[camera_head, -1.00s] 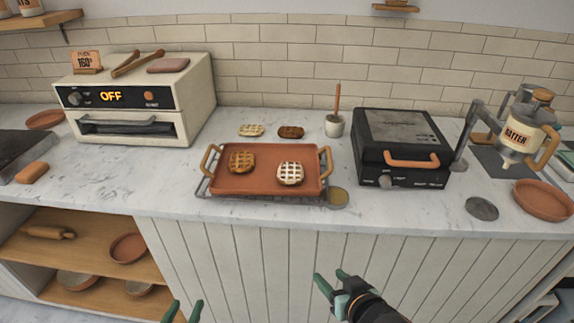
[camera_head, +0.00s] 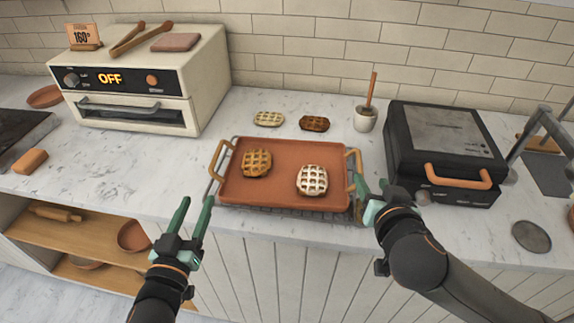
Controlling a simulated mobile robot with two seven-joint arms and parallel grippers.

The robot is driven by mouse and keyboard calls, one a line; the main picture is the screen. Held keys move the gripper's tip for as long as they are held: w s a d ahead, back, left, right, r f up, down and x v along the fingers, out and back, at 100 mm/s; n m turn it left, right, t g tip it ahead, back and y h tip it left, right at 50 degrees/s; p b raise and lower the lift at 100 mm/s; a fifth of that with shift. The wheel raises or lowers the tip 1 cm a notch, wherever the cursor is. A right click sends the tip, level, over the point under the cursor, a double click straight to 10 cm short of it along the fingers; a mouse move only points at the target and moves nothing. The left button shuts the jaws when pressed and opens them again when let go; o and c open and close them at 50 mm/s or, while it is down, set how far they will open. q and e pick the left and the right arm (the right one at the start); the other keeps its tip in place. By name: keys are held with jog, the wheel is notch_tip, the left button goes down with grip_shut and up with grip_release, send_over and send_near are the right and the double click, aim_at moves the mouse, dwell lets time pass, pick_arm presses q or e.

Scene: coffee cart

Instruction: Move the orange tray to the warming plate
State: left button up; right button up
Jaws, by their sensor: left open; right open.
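The orange tray (camera_head: 283,191) sits on a dark wire rack (camera_head: 290,213) on the counter, with a handle at each end. A golden waffle (camera_head: 256,163) and a pale, white-topped waffle (camera_head: 312,180) lie on it. My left gripper (camera_head: 195,216) is open and empty, in front of and left of the tray near its left handle (camera_head: 219,160). My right gripper (camera_head: 371,190) is open at the tray's right end, close to the right handle (camera_head: 353,165); I cannot tell whether it touches. I cannot make out for certain which surface is the warming plate.
A white oven (camera_head: 140,85) reading OFF stands at the left. A black waffle iron (camera_head: 440,145) stands right of the tray. Two small waffles (camera_head: 314,123) and a cup with a brush (camera_head: 366,118) are behind it. A dark hob (camera_head: 20,135) is at far left.

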aim_at(212, 162)
pick_arm(q)
jog(key=shift+w+d, duration=0.3)
jog(key=shift+w, duration=1.75)
jog(key=shift+w+d, duration=0.3)
jog(key=shift+w, duration=1.8)
jog(key=shift+w+d, duration=0.3)
jog(key=shift+w, duration=1.75)
pick_arm(e)
jog(key=shift+x, duration=6.3)
pick_arm(q)
jog(key=shift+c, duration=0.3)
pick_arm(e)
jog(key=shift+c, duration=0.2)
pick_arm(q)
jog(key=c, duration=0.7)
pick_arm(e)
jog(key=c, duration=0.7)
pick_arm(q)
jog(key=shift+a, duration=0.1)
grip_shut()
pick_arm(e)
grip_shut()
pick_arm(q)
jog(key=shift+a+f, duration=0.15)
pick_arm(e)
jog(key=shift+d, duration=0.25)
